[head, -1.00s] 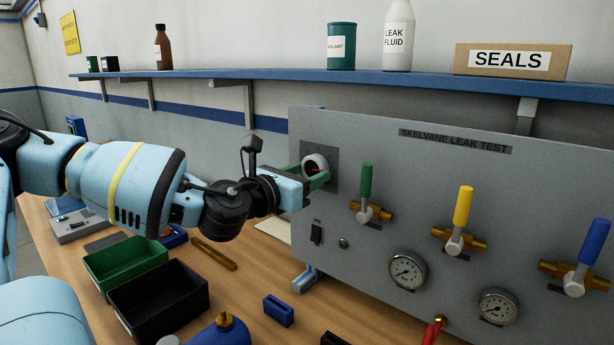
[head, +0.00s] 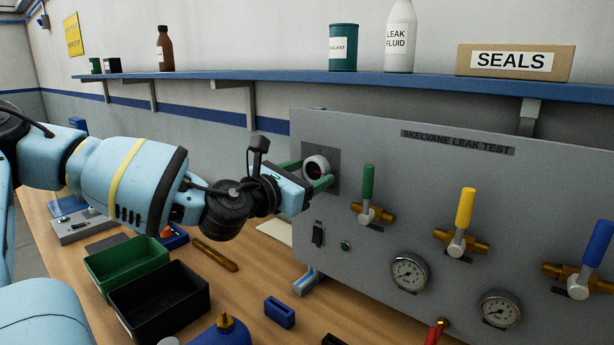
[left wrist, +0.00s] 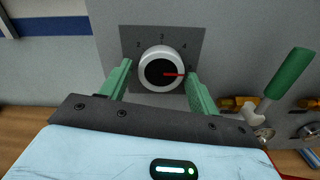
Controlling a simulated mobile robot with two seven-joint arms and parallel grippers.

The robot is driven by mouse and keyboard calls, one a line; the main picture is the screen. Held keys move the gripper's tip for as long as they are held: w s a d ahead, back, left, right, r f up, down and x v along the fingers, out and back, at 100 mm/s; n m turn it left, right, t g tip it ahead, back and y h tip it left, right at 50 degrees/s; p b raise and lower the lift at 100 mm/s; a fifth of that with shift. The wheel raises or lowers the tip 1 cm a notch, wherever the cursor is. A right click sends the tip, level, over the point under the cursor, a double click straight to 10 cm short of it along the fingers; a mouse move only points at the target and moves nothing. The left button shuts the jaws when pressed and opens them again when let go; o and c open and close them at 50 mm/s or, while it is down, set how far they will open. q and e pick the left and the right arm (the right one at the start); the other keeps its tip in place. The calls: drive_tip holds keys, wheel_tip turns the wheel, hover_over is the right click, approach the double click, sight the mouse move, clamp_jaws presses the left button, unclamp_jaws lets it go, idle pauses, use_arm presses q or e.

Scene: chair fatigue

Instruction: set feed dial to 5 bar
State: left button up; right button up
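The feed dial (head: 317,164) is a round white knob with a dark face on a dark square plate (left wrist: 196,38) at the panel's left end. In the left wrist view the dial (left wrist: 146,76) has a red pointer aimed right, slightly below level, past the 4 mark. The mark at the pointer's end is hidden by a finger. My left gripper (head: 308,173) is open, its green fingers either side of the dial. In the left wrist view the left finger stands clear of the knob; the right finger is very close, and contact is unclear. My right gripper is not in view.
A green-handled valve (head: 368,182) is close right of the dial. Yellow (head: 466,208) and blue (head: 598,243) valves and two gauges (head: 409,272) are further right. A green bin (head: 127,262) and a black bin (head: 160,292) stand on the bench below my arm.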

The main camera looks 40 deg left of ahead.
use_arm(q)
drive_tip(key=shift+o, duration=0.9)
drive_tip(key=shift+f, duration=0.1)
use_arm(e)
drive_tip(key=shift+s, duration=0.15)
use_arm(q)
drive_tip(key=shift+s, duration=0.1)
drive_tip(key=s+p, duration=0.2)
drive_tip(key=s, duration=0.5)
drive_tip(key=shift+s+d, duration=0.3)
drive_tip(key=shift+d, duration=0.15)
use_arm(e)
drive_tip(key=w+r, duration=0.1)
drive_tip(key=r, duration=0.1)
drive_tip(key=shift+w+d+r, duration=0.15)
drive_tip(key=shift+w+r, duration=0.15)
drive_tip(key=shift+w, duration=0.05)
